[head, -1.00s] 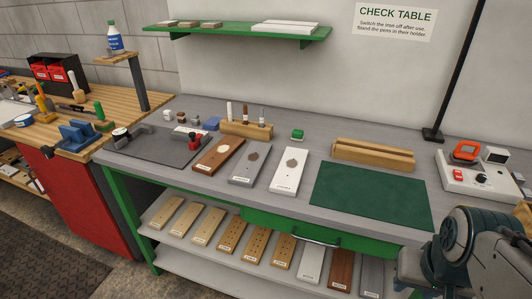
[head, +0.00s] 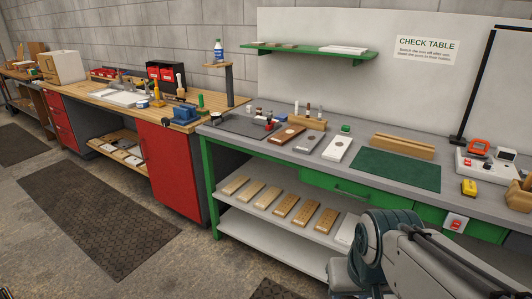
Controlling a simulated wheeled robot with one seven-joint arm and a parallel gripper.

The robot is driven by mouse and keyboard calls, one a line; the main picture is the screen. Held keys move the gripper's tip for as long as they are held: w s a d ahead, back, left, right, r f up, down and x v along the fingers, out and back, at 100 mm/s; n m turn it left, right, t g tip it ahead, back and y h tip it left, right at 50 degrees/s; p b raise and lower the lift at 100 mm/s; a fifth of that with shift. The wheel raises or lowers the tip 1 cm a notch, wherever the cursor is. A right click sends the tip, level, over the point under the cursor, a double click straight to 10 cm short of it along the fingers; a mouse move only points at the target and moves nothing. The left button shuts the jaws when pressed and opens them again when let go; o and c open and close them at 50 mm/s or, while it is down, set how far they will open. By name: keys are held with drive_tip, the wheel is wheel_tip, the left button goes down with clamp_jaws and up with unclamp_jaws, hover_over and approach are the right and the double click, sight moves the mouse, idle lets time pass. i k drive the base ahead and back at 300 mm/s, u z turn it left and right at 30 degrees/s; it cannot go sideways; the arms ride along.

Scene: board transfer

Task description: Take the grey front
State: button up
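The grey front (head: 311,144) lies flat on the grey check table (head: 463,205), between a brown front (head: 289,133) and a white front (head: 338,149). It has a dark mark near its far end and a small label at its near end. My gripper is not in view; only links of my arm show at the lower right. Nothing touches the grey front from above.
A green mat (head: 400,171) and a wooden block (head: 403,146) lie to the right. A pen holder (head: 307,122) stands behind the fronts. Several wooden boards (head: 284,205) lie on the lower shelf. A red cabinet (head: 168,170) stands left; the floor before it is open.

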sight(309, 142)
drive_tip(key=u, duration=0.75)
drive_tip(key=i, duration=2)
drive_tip(key=z, duration=1.15)
drive_tip(key=i, duration=0.85)
drive_tip(key=z, duration=0.65)
